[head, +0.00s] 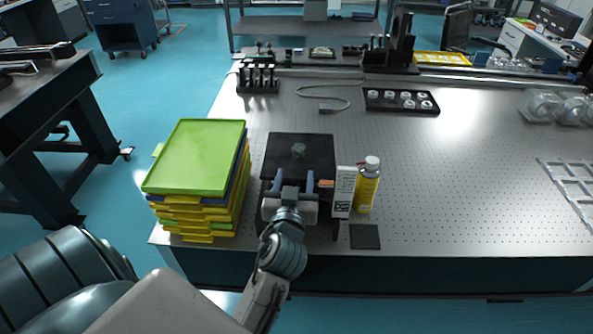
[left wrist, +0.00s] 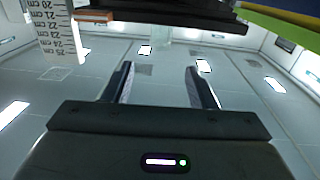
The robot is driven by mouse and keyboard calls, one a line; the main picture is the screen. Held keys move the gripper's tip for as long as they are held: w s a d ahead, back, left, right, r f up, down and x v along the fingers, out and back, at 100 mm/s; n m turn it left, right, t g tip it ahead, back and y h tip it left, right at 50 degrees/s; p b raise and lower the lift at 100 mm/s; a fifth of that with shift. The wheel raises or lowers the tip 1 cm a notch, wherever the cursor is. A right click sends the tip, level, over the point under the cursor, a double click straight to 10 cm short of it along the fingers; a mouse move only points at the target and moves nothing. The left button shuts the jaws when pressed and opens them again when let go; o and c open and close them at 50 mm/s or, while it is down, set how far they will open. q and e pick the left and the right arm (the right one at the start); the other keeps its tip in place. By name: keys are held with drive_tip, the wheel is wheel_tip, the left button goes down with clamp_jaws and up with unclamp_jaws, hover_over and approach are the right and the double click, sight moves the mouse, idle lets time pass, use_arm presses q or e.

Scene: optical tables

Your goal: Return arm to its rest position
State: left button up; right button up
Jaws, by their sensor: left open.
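My left gripper (head: 294,182) is in the lower middle of the head view, at the front edge of the optical table (head: 480,190). Its two blue-grey fingers stand apart with nothing visible between them. My right gripper is in neither view.
A stack of yellow and blue trays topped by a green one (head: 197,157) stands close left of the gripper. A black square (head: 365,237) lies at the front edge. The middle of the table is clear.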

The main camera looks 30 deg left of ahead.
use_arm(q)
drive_tip(key=shift+s+d, duration=0.15)
drive_tip(key=shift+s, duration=0.2)
idle(0.3)
